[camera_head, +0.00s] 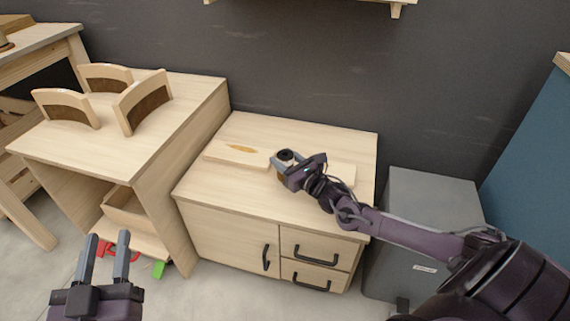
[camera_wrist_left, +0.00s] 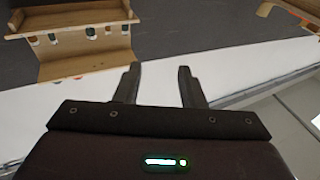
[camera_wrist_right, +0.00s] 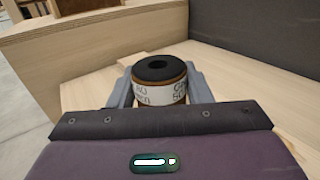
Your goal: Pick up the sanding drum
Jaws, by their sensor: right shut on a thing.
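The sanding drum (camera_wrist_right: 159,82) is a short cylinder with a black top, a round centre hole, a brown band and a pale printed label. It stands upright between the fingers of my right gripper (camera_wrist_right: 158,88), which is shut on it. In the head view the drum (camera_head: 286,155) shows as a dark ring at the right gripper (camera_head: 287,164), over the low cabinet's top. I cannot tell whether it touches the surface beneath. My left gripper (camera_head: 106,258) is open and empty over the floor at the lower left; its fingers also show apart in the left wrist view (camera_wrist_left: 158,85).
The low wooden cabinet (camera_head: 230,212) has black handles and a pale board (camera_head: 225,153) on top. A taller wooden unit (camera_head: 190,101) with several curved backrests stands at its left. A grey box (camera_head: 430,200) stands at its right. A dark wall is behind.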

